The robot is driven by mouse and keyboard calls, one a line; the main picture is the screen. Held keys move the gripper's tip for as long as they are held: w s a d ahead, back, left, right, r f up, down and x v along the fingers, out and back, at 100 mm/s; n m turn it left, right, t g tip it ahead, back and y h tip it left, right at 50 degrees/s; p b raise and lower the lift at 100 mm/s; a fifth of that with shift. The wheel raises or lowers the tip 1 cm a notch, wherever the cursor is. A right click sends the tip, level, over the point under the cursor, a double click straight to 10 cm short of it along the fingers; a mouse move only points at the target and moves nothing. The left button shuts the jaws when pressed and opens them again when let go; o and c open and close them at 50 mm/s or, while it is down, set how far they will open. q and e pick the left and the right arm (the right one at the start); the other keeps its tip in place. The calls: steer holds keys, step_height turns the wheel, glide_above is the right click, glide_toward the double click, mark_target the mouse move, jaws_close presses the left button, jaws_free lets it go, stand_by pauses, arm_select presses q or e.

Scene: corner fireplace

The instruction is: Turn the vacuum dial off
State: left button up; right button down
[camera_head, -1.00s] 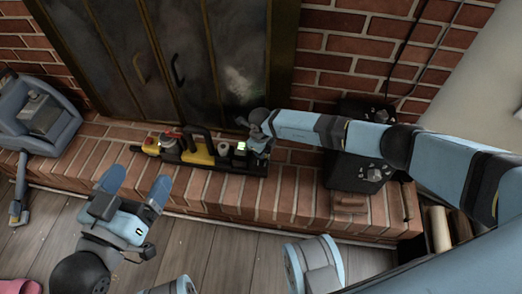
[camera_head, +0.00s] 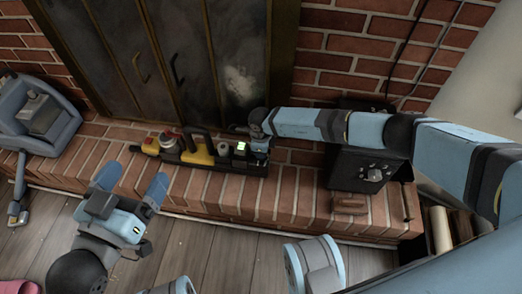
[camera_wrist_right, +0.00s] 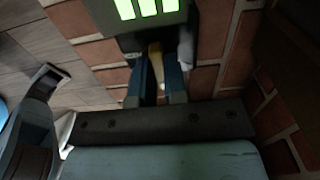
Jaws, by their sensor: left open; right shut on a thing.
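The vacuum device (camera_head: 212,158) is a long black unit with yellow parts, a red knob and a lit green display, lying on the brick hearth. My right gripper (camera_head: 258,145) is at its right end, beside the display. In the right wrist view, the green display (camera_wrist_right: 148,9) is at the top. Just below it, the fingers of my right gripper (camera_wrist_right: 157,88) are closed around a narrow tan piece, apparently the vacuum dial (camera_wrist_right: 155,62). Its setting cannot be read. My left gripper (camera_head: 132,185) is open and empty, in front of the hearth.
A blue-grey vacuum-like machine (camera_head: 38,115) stands at the left. Fireplace doors (camera_head: 180,60) rise behind the device. A black box with knobs (camera_head: 365,170) and a small brown block (camera_head: 350,204) sit on the hearth's right. The wooden floor (camera_head: 215,250) in front is mostly clear.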

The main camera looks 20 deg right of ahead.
steer(key=c, duration=1.2)
jaws_free()
steer(key=shift+a, duration=0.1)
steer(key=shift+o, duration=0.2)
steer(key=shift+r, duration=0.2)
step_height(320, 180, up, 7)
steer(key=p, duration=0.3)
steer(key=shift+f, duration=0.1)
arm_select(q)
steer(key=r+p, duration=0.1)
steer(key=s+r+n+p, duration=0.1)
steer(key=r+n, duration=0.1)
steer(key=r, duration=0.1)
steer(key=shift+s+d+r+t+p, duration=0.1)
steer(key=shift+s+d+t+p, duration=0.1)
steer(key=shift+d+t+p, duration=0.15)
arm_select(e)
step_height(320, 180, up, 7)
steer(key=shift+f, duration=0.2)
